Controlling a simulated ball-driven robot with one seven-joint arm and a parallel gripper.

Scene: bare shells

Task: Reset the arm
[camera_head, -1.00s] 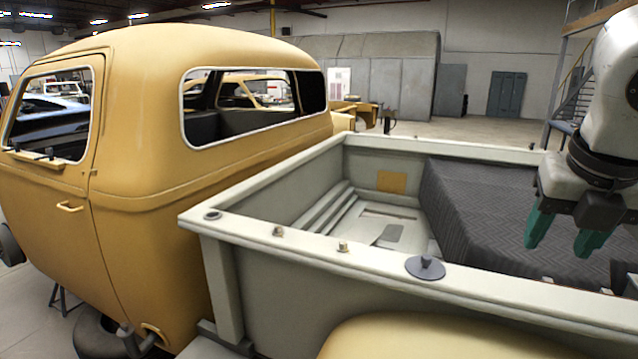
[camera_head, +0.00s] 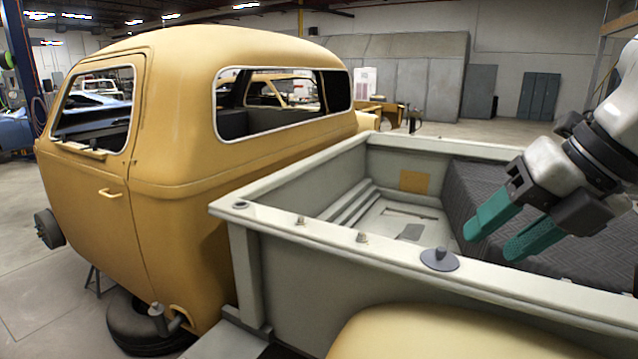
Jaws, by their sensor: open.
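My gripper (camera_head: 497,243) shows at the right of the head view, in front of the truck bed. It has two teal fingers that point down and to the left. The fingers are apart, and nothing shows between them. My white and black arm comes in from the right edge. A grey lid-like knob (camera_head: 439,259) sits on the bed's near rim, left of and below the fingertips, and the gripper appears apart from it.
A yellow truck cab (camera_head: 170,190) fills the left. The pale truck bed (camera_head: 300,233) has a raised rim with small bolts, and a dark textured block (camera_head: 480,185) lies inside it. A tyre (camera_head: 130,325) lies below the cab. Open floor shows at lower left.

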